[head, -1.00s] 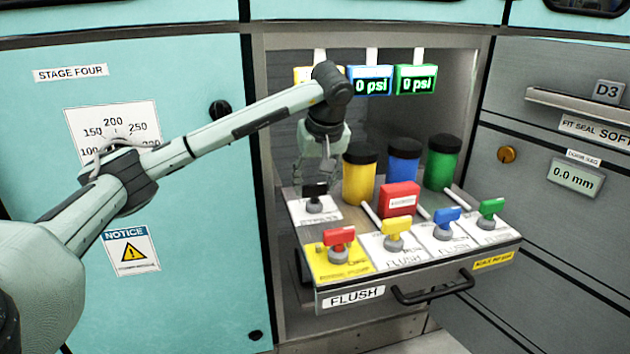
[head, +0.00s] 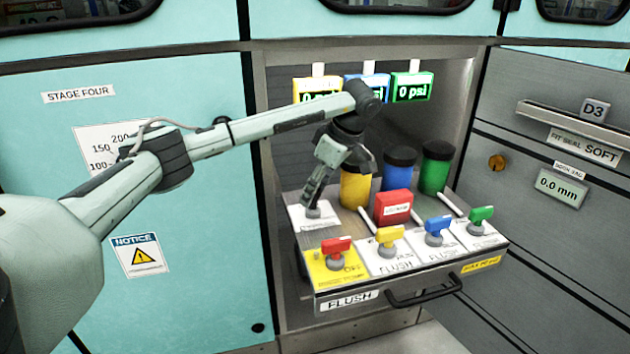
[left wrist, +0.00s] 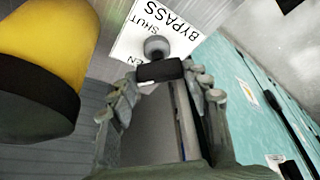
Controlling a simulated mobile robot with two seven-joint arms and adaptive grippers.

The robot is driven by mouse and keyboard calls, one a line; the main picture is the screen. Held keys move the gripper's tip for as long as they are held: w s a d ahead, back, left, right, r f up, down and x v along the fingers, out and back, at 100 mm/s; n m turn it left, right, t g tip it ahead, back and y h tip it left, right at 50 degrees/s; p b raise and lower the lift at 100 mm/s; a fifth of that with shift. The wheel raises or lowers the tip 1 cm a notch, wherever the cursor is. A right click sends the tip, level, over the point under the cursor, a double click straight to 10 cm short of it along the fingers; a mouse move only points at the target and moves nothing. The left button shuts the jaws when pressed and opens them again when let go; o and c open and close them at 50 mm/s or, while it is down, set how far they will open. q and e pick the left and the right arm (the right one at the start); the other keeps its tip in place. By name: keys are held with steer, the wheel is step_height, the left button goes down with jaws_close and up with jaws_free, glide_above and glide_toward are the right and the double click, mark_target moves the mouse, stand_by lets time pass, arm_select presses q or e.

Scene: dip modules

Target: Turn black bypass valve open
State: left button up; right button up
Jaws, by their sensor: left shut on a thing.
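The black bypass valve handle (left wrist: 160,71) shows between my left fingers in the left wrist view, on its grey stem (left wrist: 157,46). Its white label (left wrist: 135,42) reads BYPASS and SHUT, with a partly hidden word ending in EN. I cannot tell which word the handle points at. In the head view my left gripper (head: 311,200) comes down from above onto the valve, at the back left of the pulled-out FLUSH drawer (head: 400,283). It is shut on the handle, and its fingers hide the handle there. My right gripper is not in view.
Yellow (head: 354,188), blue (head: 397,172) and green (head: 435,170) canisters stand right of my gripper. A red block (head: 393,207) sits in front of them. Red (head: 335,250), yellow (head: 389,238), blue (head: 437,228) and green (head: 479,216) valves line the drawer's front.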

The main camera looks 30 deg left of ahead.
arm_select(q)
steer(key=n+g+p, duration=0.1)
steer(key=n, duration=0.1)
steer(key=n+g+p, duration=0.1)
steer(key=n, duration=0.2)
steer(key=shift+w+a+r+n+h, duration=0.1)
steer(key=shift+w+n+h, duration=0.05)
steer(key=shift+n+h, duration=0.2)
steer(key=shift+n+g+h, duration=0.25)
steer(key=shift+n+g, duration=0.15)
steer(key=shift+n, duration=1.15)
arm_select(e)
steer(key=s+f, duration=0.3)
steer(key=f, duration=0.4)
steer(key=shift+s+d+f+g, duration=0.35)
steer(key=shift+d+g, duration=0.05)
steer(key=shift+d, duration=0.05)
arm_select(q)
steer(key=o, duration=1.2)
steer(key=shift+h, duration=0.3)
steer(key=shift+c, duration=0.2)
steer(key=v, duration=0.7)
steer(key=shift+w, duration=0.2)
